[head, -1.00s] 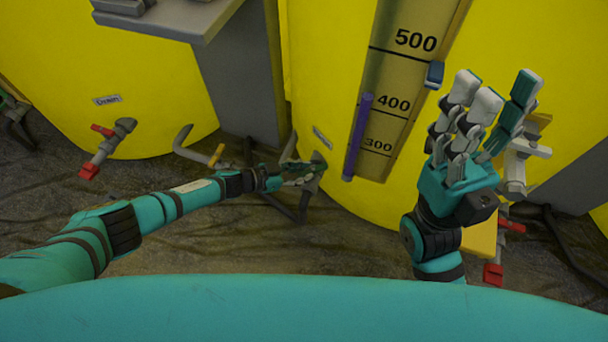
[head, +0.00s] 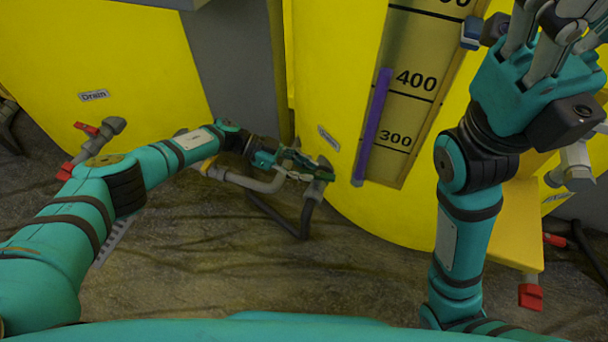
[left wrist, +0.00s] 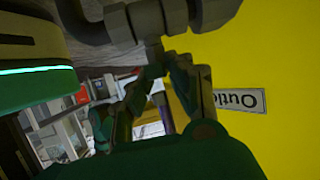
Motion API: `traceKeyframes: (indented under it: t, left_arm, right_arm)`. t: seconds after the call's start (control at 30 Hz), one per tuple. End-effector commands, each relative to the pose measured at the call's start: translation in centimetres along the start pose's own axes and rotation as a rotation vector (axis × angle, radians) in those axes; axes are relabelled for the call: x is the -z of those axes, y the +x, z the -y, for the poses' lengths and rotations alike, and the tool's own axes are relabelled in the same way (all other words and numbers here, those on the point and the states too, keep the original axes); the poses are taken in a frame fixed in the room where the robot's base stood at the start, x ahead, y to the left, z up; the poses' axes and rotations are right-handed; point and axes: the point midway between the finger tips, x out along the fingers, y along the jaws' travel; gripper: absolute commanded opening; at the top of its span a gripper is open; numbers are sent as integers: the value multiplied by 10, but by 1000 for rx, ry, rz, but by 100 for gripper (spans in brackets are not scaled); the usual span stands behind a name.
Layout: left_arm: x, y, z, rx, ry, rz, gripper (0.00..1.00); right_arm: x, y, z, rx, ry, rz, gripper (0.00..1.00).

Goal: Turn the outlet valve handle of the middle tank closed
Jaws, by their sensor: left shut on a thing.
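The middle tank (head: 325,90) is the large yellow one with the level scale. Its outlet valve (head: 321,173) is a grey fitting low on its wall, below a small label plate (head: 328,138). My left gripper (head: 303,163) is shut on the valve handle, which its fingers mostly hide. In the left wrist view, the grey valve body (left wrist: 150,20) is at the top, the fingers (left wrist: 160,85) reach up to it, and the Outlet label (left wrist: 240,100) is on the right. My right gripper (head: 555,25) is raised at the upper right, its fingertips cut off by the frame.
A yellow tank (head: 60,60) on the left has a "Drain" label and a red-handled valve (head: 95,140). Grey pipe (head: 240,180) and a dark hose (head: 280,220) run beside the outlet. A yellow block (head: 515,225) stands at the right. The floor in front is open.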

Motion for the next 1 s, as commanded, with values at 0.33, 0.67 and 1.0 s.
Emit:
traceKeyframes:
  t: [0.33, 0.67, 1.0]
  left_arm:
    - [2, 2, 2, -9, 8, -3, 0]
    - [2, 2, 1, -10, 7, -3, 40]
    - [1, -4, 1, -10, 6, -1, 40]
  right_arm:
    - [2, 2, 1, 4, -1, -12, 40]
    - [2, 2, 1, 5, -1, -13, 40]
    - [1, 2, 0, 2, -1, -8, 40]
